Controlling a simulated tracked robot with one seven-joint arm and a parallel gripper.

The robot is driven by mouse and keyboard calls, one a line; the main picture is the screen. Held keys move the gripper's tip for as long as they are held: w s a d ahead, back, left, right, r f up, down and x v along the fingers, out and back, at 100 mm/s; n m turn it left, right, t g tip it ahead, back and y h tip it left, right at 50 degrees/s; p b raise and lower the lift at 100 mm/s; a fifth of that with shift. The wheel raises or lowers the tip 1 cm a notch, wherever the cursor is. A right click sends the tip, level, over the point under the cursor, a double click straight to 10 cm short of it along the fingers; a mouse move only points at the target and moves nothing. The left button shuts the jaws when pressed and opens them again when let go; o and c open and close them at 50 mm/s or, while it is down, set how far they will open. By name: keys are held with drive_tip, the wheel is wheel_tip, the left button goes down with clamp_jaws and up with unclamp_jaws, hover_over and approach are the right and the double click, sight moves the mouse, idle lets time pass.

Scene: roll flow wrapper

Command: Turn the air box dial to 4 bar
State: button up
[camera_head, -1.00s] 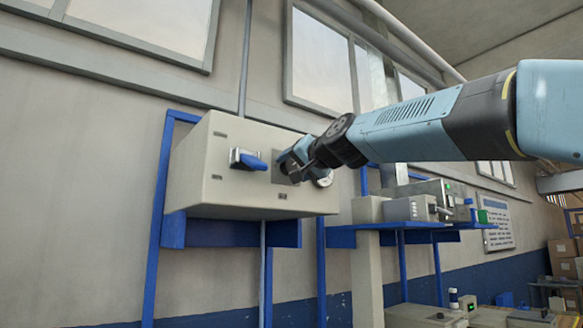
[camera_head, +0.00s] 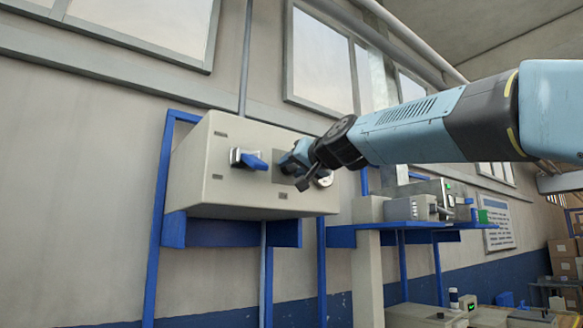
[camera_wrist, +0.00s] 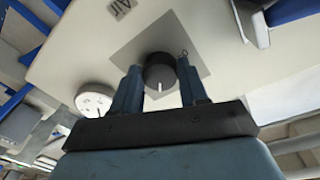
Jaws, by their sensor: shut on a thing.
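The air box (camera_head: 235,185) is a pale box on a blue wall frame in the head view. Its black round dial (camera_wrist: 158,76) sits on a grey square plate in the wrist view, with a white pointer mark toward the bottom of that picture. My gripper (camera_wrist: 158,68) is shut on the dial, one blue finger on each side. In the head view my gripper (camera_head: 295,160) is at the box front and hides the dial. A white round gauge (camera_wrist: 93,98) is left of the dial in the wrist view. The gauge reading and dial scale are too small to read.
A blue lever handle (camera_head: 252,160) sticks out of the box front, left of my gripper. A blue shelf (camera_head: 380,228) with grey equipment is to the right. A pipe (camera_head: 245,60) runs up the wall above the box.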

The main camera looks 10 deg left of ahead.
drive_tip(key=shift+w+f+n, duration=0.1)
drive_tip(key=shift+f+n, duration=0.05)
drive_tip(key=shift+n, duration=0.35)
drive_tip(key=o, duration=0.8)
drive_tip(key=shift+d, duration=0.1)
drive_tip(key=shift+o, duration=1.3)
drive_tip(key=v, duration=1.3)
drive_tip(key=shift+s+d, duration=0.2)
drive_tip(key=shift+s, duration=0.1)
drive_tip(key=shift+f, duration=0.1)
